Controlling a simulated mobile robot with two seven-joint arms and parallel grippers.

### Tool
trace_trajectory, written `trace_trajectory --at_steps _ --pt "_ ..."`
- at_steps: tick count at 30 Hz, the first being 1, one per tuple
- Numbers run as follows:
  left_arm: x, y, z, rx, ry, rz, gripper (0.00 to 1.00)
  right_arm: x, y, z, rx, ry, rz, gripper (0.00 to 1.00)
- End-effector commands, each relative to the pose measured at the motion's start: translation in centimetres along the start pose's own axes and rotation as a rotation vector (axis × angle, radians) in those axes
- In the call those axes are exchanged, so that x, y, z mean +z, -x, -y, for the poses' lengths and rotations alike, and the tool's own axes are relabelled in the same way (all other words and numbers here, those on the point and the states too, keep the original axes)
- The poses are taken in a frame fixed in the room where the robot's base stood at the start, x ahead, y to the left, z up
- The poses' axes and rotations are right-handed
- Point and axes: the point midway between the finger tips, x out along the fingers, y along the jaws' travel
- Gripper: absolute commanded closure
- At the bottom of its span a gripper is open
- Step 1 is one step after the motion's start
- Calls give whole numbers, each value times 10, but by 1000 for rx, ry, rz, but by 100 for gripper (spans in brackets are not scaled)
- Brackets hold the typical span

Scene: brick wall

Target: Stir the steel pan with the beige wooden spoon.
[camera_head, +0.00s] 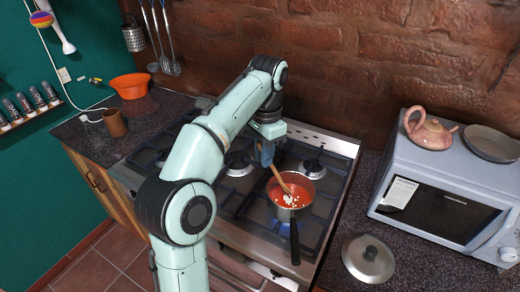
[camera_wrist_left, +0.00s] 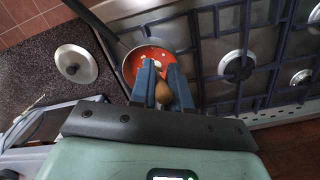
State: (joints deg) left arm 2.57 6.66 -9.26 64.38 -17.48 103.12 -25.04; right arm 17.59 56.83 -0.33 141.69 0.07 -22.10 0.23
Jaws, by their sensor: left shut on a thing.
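The steel pan (camera_head: 306,190) stands on a front burner of the stove with its dark handle toward the front. It holds red sauce with pale pieces in it. My left gripper (camera_head: 267,158) is above the pan's back left rim, shut on the beige wooden spoon (camera_head: 281,181). The spoon slants down into the sauce, and its lower end is hidden there. In the left wrist view the two fingers (camera_wrist_left: 160,92) close around the spoon (camera_wrist_left: 163,93), with the pan (camera_wrist_left: 128,68) just beyond. My right gripper is not in view.
The stove (camera_head: 232,203) has several other burners, all empty. An orange bowl (camera_head: 129,86) and brown cup (camera_head: 115,123) stand at left.

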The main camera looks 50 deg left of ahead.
Motion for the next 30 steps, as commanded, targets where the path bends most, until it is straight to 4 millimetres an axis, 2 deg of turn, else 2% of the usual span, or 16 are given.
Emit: trace_trajectory --at_steps 18,30 --pt "-20 -45 -5 1 0 2 100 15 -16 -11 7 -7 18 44" --pt "-24 -52 -6 0 0 -1 100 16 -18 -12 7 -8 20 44"
